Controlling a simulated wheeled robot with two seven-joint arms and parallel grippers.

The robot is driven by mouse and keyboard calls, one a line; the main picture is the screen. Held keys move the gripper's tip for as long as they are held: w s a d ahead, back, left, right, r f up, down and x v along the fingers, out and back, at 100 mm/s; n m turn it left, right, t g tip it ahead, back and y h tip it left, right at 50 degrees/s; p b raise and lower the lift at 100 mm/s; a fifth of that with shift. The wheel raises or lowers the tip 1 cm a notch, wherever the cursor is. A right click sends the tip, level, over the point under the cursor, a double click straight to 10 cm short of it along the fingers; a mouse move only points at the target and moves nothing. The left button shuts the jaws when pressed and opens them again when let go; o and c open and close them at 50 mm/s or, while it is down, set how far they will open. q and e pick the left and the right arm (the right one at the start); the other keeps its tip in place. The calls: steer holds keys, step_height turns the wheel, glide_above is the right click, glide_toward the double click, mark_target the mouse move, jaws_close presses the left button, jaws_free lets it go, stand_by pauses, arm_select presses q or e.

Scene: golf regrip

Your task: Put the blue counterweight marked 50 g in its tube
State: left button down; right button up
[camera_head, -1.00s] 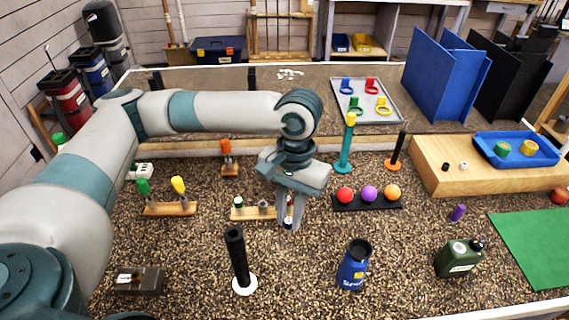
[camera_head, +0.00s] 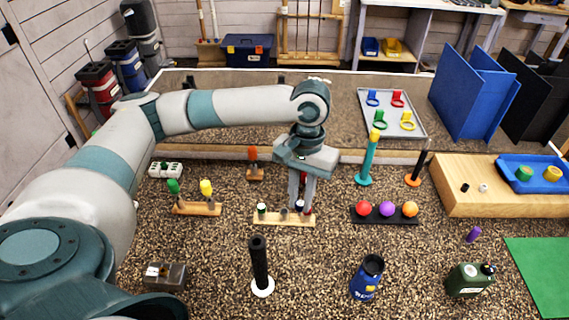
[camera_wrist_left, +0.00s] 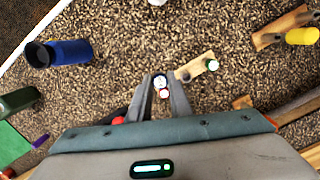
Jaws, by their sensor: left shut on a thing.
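My left gripper (camera_head: 301,208) is shut on a small blue counterweight (camera_head: 300,205) at the right end of a short wooden rack (camera_head: 270,220). In the left wrist view the pale, blue-rimmed top of this counterweight (camera_wrist_left: 160,82) sits between the fingertips (camera_wrist_left: 160,84). Its mark is too small to read. A red-rimmed weight (camera_wrist_left: 164,93) is close beside it. Green-and-white (camera_head: 262,208) and grey (camera_head: 284,213) weights stand in the rack. A black upright tube (camera_head: 259,260) on a white base stands in front; I cannot tell which tube is the blue one's. My right gripper is not in view.
A blue bottle (camera_head: 366,280) and a green canister (camera_head: 468,280) stand at front right. A black ball holder (camera_head: 372,218) lies right of the rack, with teal (camera_head: 369,158) and black (camera_head: 419,163) posts behind. Pebbled floor between rack and black tube is clear.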

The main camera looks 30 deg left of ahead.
arm_select(q)
steer(key=w+a+r+n+p, duration=0.1)
steer(key=a+r+p, duration=0.1)
steer(key=a, duration=0.3)
steer(key=shift+w+a+r+p, duration=0.2)
steer(key=shift+w+a+p, duration=0.2)
steer(key=shift+p, duration=0.1)
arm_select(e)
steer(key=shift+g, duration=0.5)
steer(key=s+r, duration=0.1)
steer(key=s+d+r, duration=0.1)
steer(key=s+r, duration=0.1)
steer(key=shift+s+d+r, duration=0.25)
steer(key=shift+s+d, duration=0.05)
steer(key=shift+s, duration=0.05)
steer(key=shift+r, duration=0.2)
arm_select(q)
steer(key=shift+n, duration=0.3)
steer(key=shift+f+p, duration=0.65)
steer(key=shift+f, duration=2.25)
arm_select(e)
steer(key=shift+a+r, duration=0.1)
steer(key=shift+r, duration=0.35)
arm_select(q)
steer(key=shift+p, duration=2.35)
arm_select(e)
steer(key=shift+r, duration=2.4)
